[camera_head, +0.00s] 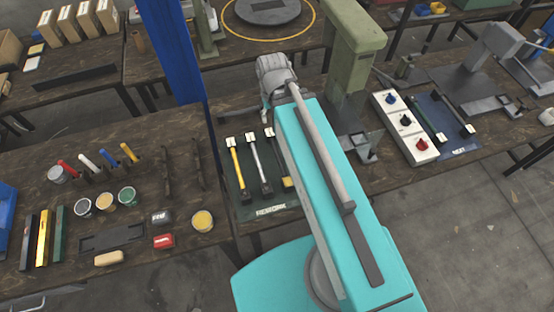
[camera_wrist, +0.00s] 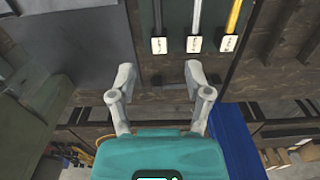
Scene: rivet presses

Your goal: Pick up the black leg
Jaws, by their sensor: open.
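In the wrist view a black leg (camera_wrist: 158,18) lies on a dark mat with a white tag at its near end. A silver leg (camera_wrist: 195,16) and a yellow leg (camera_wrist: 233,16) lie beside it. My gripper (camera_wrist: 160,76) is open and empty, with the black leg's tag beyond the gap between its fingers. In the head view the yellow leg (camera_head: 236,168) and silver leg (camera_head: 258,165) lie on the REWORK mat (camera_head: 243,208). The black leg there is mostly hidden by my arm.
A blue post (camera_head: 175,50) rises behind the table. A green press (camera_head: 350,50) stands right of my arm. A control box (camera_head: 405,127) and NEXT mat (camera_head: 460,147) with dark bars lie further right. The left table holds cups, markers, more bars and a yellow tin (camera_head: 202,221).

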